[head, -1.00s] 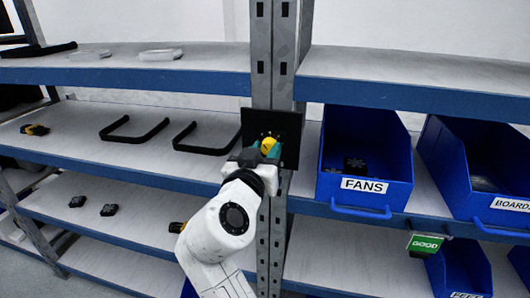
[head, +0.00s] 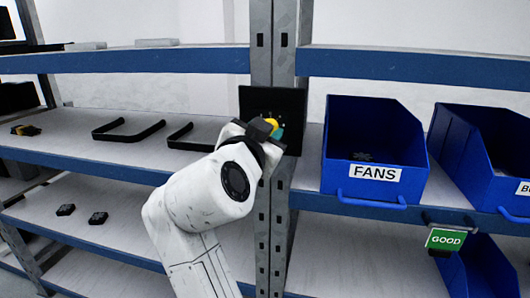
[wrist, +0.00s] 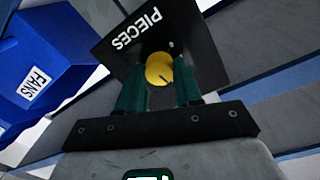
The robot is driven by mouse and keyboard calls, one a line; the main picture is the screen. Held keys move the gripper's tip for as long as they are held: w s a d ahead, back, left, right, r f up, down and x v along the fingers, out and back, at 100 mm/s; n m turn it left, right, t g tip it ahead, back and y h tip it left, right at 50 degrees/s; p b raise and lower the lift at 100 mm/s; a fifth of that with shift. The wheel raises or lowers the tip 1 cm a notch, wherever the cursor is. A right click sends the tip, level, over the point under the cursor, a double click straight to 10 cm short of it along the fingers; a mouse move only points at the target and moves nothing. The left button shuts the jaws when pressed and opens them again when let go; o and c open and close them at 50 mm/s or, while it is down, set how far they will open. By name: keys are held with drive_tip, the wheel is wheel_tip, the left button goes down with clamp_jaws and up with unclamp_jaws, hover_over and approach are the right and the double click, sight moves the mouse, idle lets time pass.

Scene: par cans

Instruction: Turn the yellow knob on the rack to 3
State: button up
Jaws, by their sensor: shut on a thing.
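The yellow knob (wrist: 158,70) sits on a black panel (wrist: 205,45) marked PIECES in the wrist view. In the head view the panel (head: 294,106) is fixed to the grey rack upright, and the yellow knob (head: 270,126) shows partly behind my gripper. My gripper (wrist: 160,84) has its green fingers on both sides of the knob and is shut on it; in the head view it (head: 272,130) reaches the panel from the lower left. A dark pointer mark shows on the knob's face. The number it points to cannot be read; most of the dial is hidden.
A blue FANS bin (head: 365,190) stands just right of the upright, with another blue bin (head: 480,160) beyond it. A green GOOD sign (head: 445,239) hangs below. Black handles (head: 128,131) lie on the left shelf. Blue shelf edges (head: 160,60) run above and below the panel.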

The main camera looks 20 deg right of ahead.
drive_tip(key=shift+f+m+b, duration=0.1)
drive_tip(key=shift+m+b, duration=0.8)
drive_tip(key=shift+b, duration=0.05)
drive_tip(key=o, duration=1)
drive_tip(key=shift+o, duration=0.2)
drive_tip(key=v, duration=1.1)
drive_tip(key=shift+b, duration=0.35)
drive_tip(key=shift+d, duration=0.1)
